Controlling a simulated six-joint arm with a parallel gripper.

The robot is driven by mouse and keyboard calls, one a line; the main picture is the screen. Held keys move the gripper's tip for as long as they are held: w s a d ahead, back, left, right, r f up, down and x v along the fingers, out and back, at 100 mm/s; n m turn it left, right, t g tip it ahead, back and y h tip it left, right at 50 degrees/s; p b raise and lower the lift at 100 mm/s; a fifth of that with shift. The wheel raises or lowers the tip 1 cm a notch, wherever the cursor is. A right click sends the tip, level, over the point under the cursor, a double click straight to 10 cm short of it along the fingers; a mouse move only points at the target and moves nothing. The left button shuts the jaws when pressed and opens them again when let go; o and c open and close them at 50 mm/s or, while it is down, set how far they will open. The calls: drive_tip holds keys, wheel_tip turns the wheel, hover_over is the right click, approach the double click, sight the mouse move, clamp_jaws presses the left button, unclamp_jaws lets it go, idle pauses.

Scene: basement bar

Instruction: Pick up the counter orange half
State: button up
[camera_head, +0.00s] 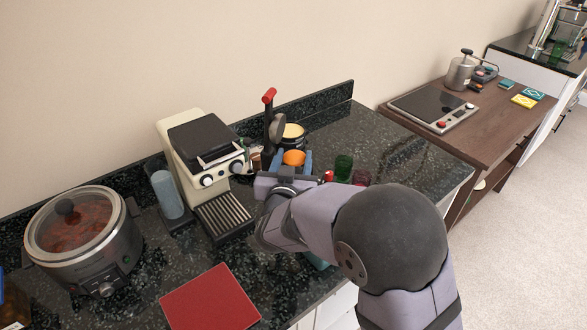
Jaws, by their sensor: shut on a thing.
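The orange half (293,157) shows as a bright orange round on the dark counter's back right part. My gripper (291,162) reaches in from the front right, with its fingers on either side of the orange half, and is shut on it. The gripper's body hides the lower part of the orange half, so I cannot tell whether it still touches the counter.
A red-handled press (271,120) and a pot with pale yellow contents (293,132) stand just behind. A cream coffee machine (183,150) is left; green (343,166) and dark red (361,177) glasses are right. A red mat (210,300) lies in front.

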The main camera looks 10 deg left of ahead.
sight(294, 156)
wheel_tip(294, 156, up, 24)
drive_tip(key=p, duration=0.3)
